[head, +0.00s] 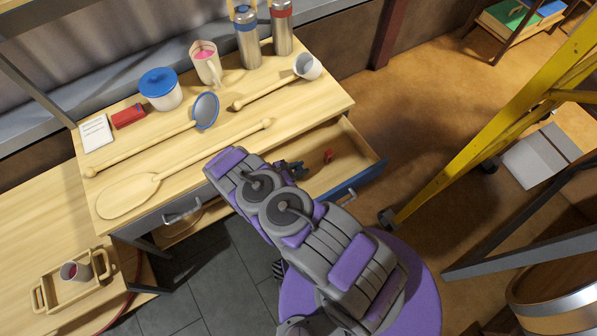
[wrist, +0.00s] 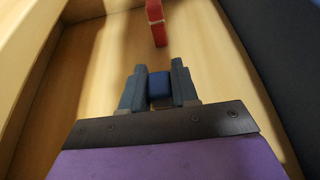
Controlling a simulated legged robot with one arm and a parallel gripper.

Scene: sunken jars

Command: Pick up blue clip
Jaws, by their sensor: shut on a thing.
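The blue clip (wrist: 159,86) is a small dark blue block between the two fingers of my gripper (wrist: 158,72) in the wrist view. My gripper is shut on it, inside the open drawer over the pale wooden drawer bottom. I cannot tell whether the clip touches the drawer bottom. In the head view my gripper (head: 290,166) reaches into the open drawer (head: 345,150) at the right of the table; my arm hides most of it, and I cannot make out the clip there.
A red object (wrist: 155,20) lies in the drawer ahead of my gripper. Drawer walls stand close on both sides. The tabletop (head: 235,150) holds long wooden utensils, a blue-lidded pot (head: 160,88), a mug (head: 205,63) and two flasks. A yellow ladder (head: 480,130) stands to the right.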

